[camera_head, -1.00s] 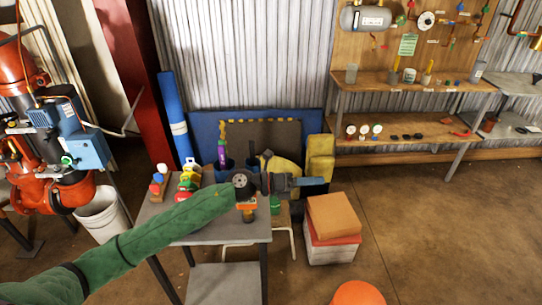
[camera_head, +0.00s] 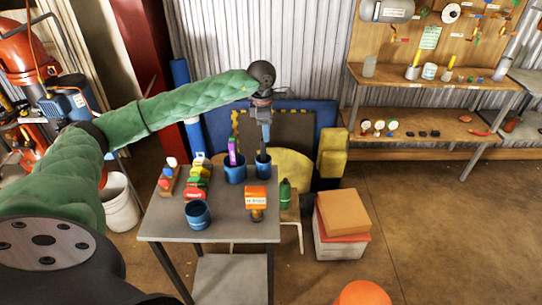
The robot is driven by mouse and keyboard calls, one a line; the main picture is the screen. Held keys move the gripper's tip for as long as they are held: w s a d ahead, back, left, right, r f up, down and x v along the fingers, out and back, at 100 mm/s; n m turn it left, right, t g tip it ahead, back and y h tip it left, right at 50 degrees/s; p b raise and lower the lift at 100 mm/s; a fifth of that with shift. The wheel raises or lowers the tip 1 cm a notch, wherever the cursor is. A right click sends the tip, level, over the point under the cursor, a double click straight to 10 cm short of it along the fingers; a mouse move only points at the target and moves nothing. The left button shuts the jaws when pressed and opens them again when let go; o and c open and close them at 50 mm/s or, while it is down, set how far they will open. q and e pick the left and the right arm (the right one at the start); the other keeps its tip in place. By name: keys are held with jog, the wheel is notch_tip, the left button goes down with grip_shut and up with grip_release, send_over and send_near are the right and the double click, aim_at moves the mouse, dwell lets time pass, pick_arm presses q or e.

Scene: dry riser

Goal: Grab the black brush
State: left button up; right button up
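My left gripper (camera_head: 265,139) points down over the back right part of the grey table (camera_head: 230,231). It is just above a small blue cup (camera_head: 263,170). A thin dark upright shape (camera_head: 263,155) shows between the gripper and this cup; it may be the black brush, but it is too small to tell. I cannot tell whether the fingers are open or closed on it. My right gripper is not in view.
Beside it stands a blue cup (camera_head: 235,174) with a purple item (camera_head: 232,150). Another blue cup (camera_head: 198,216) and an orange-topped item (camera_head: 256,201) stand nearer the front. Colourful bottles fill the table's left. Stacked boxes (camera_head: 342,222) stand to the right.

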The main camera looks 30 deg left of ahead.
aim_at(264, 151)
pick_arm(q)
jog(key=shift+s+a+f+g+y, duration=0.15)
jog(key=shift+a+f, duration=0.1)
jog(key=shift+f, duration=0.25)
jog(key=shift+w+a+f+g+y, duration=0.15)
jog(key=shift+a+f, duration=0.1)
jog(key=shift+f, duration=0.2)
jog(key=shift+s+f, duration=0.15)
jog(key=shift+f, duration=1.05)
notch_tip(264, 151, down, 4)
jog(key=p, duration=0.3)
jog(key=shift+s, duration=0.1)
jog(key=shift+f+p, duration=0.3)
jog(key=shift+f, duration=0.3)
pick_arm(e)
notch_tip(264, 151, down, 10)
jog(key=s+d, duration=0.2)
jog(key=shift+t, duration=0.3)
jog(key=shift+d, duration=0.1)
pick_arm(q)
grip_shut()
